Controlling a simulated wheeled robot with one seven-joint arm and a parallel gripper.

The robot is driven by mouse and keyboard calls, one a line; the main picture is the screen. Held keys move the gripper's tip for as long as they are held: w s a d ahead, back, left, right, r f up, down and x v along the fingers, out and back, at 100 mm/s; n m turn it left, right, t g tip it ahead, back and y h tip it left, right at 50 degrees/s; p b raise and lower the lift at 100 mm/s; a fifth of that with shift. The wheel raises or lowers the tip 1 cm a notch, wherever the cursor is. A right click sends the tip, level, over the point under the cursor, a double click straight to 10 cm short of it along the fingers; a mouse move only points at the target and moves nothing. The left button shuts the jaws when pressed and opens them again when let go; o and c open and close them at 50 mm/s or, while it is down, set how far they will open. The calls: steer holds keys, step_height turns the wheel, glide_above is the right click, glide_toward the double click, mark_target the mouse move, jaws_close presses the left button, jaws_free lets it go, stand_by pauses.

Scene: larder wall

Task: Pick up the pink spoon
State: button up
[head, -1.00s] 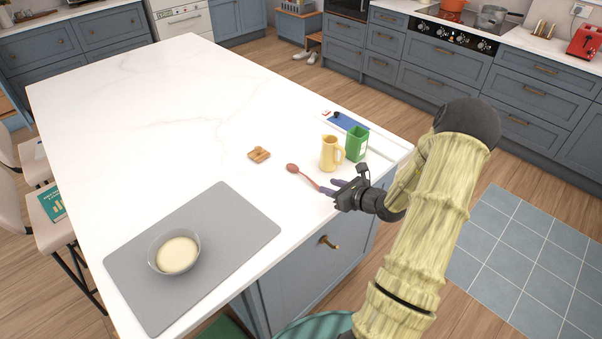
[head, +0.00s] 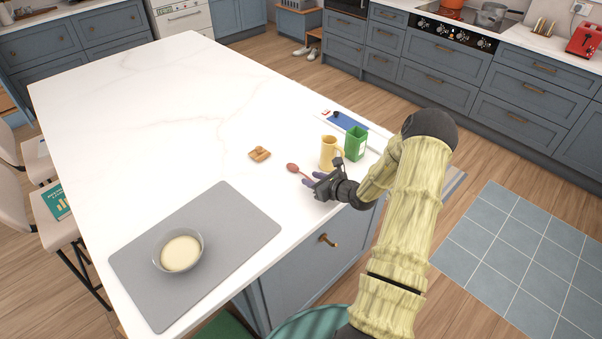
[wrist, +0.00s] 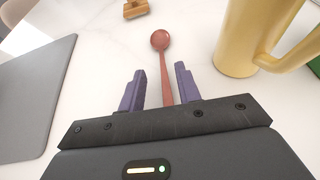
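The pink spoon (head: 294,168) lies on the white island counter near its right edge. In the wrist view the spoon (wrist: 161,42) points away from me, bowl at the far end, its handle running back between my fingers. My gripper (head: 312,179) is low over the counter at the handle end. In the wrist view my gripper (wrist: 160,80) is open, with one purple finger on each side of the handle and a gap on both sides. The near end of the handle is hidden behind the gripper body.
A yellow jug (head: 329,153) stands close to the right of the spoon, with a green carton (head: 355,143) beyond it. A small wooden item (head: 260,154) lies to the left. A grey mat (head: 240,205) carries a bowl (head: 160,258). The counter's far left is clear.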

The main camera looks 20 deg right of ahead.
mark_target(305, 175)
steer(key=p+x, duration=0.1)
steer(key=x, duration=0.2)
steer(key=shift+w+d+f, duration=0.1)
steer(key=shift+w, duration=0.2)
steer(key=shift+c, duration=0.4)
jaws_close()
